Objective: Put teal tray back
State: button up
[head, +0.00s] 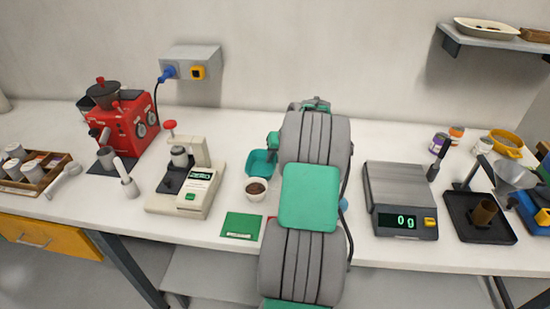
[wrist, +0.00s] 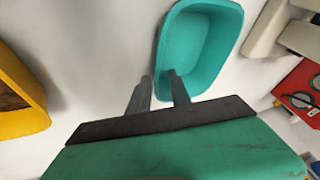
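The teal tray (head: 261,164) stands on the white counter, just right of the cream press device and behind a small white cup. It also shows in the wrist view (wrist: 205,40), empty where I can see inside. My gripper (wrist: 160,76) is at the tray's near end in that view. Its two dark fingers are apart, with a gap between the tips; the right finger overlaps the tray's rim and the left one is outside it. I cannot tell whether they touch the wall. In the head view my arm hides the fingers.
A white cup of brown grounds (head: 256,189) and a green mat (head: 241,226) lie in front of the tray. The cream device (head: 187,190) is close on the left; a scale (head: 399,200) stands right of my arm. A wall shelf (head: 490,40) hangs at upper right.

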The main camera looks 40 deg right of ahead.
jog(key=v, duration=1.2)
jog(key=w+a+r+n+g, duration=0.1)
jog(key=a+r+n, duration=0.1)
jog(key=a, duration=1.3)
jog(key=a+r+n, duration=0.1)
jog(key=a+n, duration=0.1)
jog(key=a, duration=1.2)
jog(key=s+a+f+n, duration=0.1)
jog(key=s+a+f, duration=0.1)
jog(key=s+a, duration=0.4)
jog(key=s+a+f+n, duration=0.2)
jog(key=s+a, duration=0.4)
jog(key=shift+a+f+g+b, duration=0.2)
jog(key=shift+f+g+b, duration=0.1)
jog(key=shift+b, duration=0.1)
